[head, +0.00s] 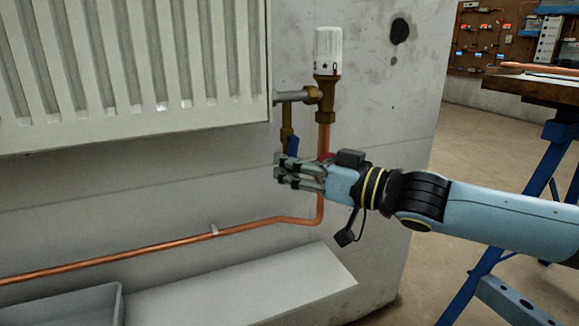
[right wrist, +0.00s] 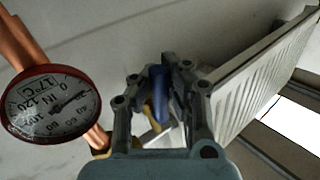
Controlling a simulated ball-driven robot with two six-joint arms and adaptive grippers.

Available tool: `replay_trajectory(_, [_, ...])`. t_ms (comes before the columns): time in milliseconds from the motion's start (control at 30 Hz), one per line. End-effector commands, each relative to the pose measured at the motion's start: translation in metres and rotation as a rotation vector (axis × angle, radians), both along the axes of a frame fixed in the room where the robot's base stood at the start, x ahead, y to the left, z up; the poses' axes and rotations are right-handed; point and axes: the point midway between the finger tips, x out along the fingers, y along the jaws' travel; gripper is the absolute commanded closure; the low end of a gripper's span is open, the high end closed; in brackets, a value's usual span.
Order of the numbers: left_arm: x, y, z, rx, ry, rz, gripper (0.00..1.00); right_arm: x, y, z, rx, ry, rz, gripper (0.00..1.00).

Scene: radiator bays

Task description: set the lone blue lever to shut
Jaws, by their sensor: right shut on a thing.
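The blue lever (head: 293,146) sits at the lower end of a short brass fitting (head: 287,125) below the grey radiator connection. Only a small part of it shows in the head view, just above my right gripper (head: 281,171). In the right wrist view the blue lever (right wrist: 158,92) stands between the two fingers of my right gripper (right wrist: 160,75), which is shut on it. A yellowish brass part shows behind the lever in that view. Whether the lever stands open or shut I cannot tell. My left gripper is not in view.
A dial gauge with a red rim (right wrist: 50,104) is close beside my right gripper on the copper pipe (head: 324,140). A white thermostatic head (head: 328,50) stands above. The radiator (head: 120,60) is at left. A blue-legged workbench (head: 556,130) stands at right.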

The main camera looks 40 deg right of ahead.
Motion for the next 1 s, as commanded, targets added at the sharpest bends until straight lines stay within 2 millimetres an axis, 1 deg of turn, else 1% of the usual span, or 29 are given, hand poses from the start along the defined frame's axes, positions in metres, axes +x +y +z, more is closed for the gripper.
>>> replay_trajectory(267, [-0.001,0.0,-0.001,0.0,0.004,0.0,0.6,-0.001,0.001,-0.002,0.036,-0.004,-0.001,1.0])
replay_trajectory(467, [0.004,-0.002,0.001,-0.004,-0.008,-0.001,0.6,0.0,0.006,-0.003,0.132,-0.025,-0.002,1.0])
replay_trajectory(667, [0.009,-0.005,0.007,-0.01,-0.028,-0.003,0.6,0.002,0.013,-0.001,0.295,-0.065,-0.003,1.0])
replay_trajectory(733, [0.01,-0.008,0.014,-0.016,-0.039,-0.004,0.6,0.002,0.015,-0.001,0.36,-0.079,-0.004,1.0])
replay_trajectory(1000, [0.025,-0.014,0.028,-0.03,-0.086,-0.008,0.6,0.005,0.024,0.006,0.611,-0.137,-0.005,1.0])
